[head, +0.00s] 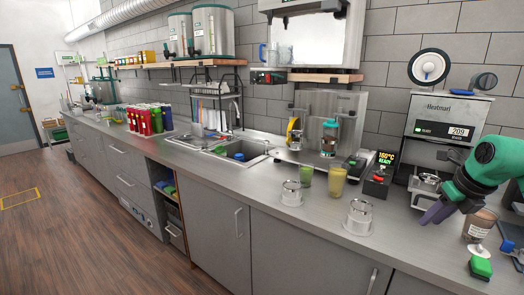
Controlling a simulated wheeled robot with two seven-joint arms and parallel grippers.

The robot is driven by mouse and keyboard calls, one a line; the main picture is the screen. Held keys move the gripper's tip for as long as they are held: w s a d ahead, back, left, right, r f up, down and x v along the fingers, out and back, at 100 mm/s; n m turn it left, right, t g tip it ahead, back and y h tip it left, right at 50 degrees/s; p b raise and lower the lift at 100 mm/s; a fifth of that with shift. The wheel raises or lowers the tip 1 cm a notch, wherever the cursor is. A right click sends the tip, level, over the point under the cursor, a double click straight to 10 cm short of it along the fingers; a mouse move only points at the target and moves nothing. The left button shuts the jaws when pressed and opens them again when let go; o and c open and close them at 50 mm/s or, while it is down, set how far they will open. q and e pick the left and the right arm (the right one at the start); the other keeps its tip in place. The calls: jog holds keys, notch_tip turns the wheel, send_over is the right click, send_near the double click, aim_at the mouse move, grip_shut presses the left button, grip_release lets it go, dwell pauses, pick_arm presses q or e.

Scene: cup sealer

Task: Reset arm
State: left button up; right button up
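My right arm, green, comes in from the right edge. Its dark gripper (438,212) points down and left, low in front of the cup sealer. Whether its fingers are open or shut does not show clearly. The grey cup sealer (448,122), marked Heatmark and reading 209, stands against the wall, with a film roll (429,67) on top. A metal ring (428,179) at the sealer's base is partly hidden by the gripper and arm. A brown cup (478,226) stands just right of the gripper. My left gripper is not in view.
Two clear-based metal holders (358,217) (292,193) and green and yellow drinks (337,181) stand on the counter. The sink (240,152) is farther left.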

jog(key=w+a+f+m+t+y, duration=0.2)
jog(key=w+a+f+y, duration=0.2)
jog(key=a+f, duration=0.4)
jog(key=w+a+f+m+t+y, duration=0.1)
jog(key=w+a+f+y, duration=0.35)
jog(key=a+f, duration=0.35)
notch_tip(320, 180, down, 13)
jog(key=m+t+h, duration=0.1)
jog(key=m+t, duration=0.3)
jog(key=m, duration=0.7)
jog(key=s+d+f+m+g+h, duration=0.1)
jog(key=s+d+f+m+h, duration=0.15)
jog(key=s+f+m, duration=0.6)
jog(key=s+d+f+m+g+h, duration=0.15)
jog(key=s+f+m+h, duration=0.25)
jog(key=s+f, duration=0.9)
jog(key=s+a+f+m+g, duration=0.1)
jog(key=s+f+m+g, duration=0.1)
jog(key=s+f, duration=0.3)
jog(key=s+a+f+m+g+h, duration=0.1)
jog(key=s+f+m+g, duration=0.2)
jog(key=s, duration=1.1)
jog(key=s+a+f+m+g, duration=0.2)
jog(key=s+f+g, duration=0.1)
jog(key=s+f, duration=0.5)
jog(key=shift+s+m, duration=0.35)
jog(key=shift+s, duration=0.6)
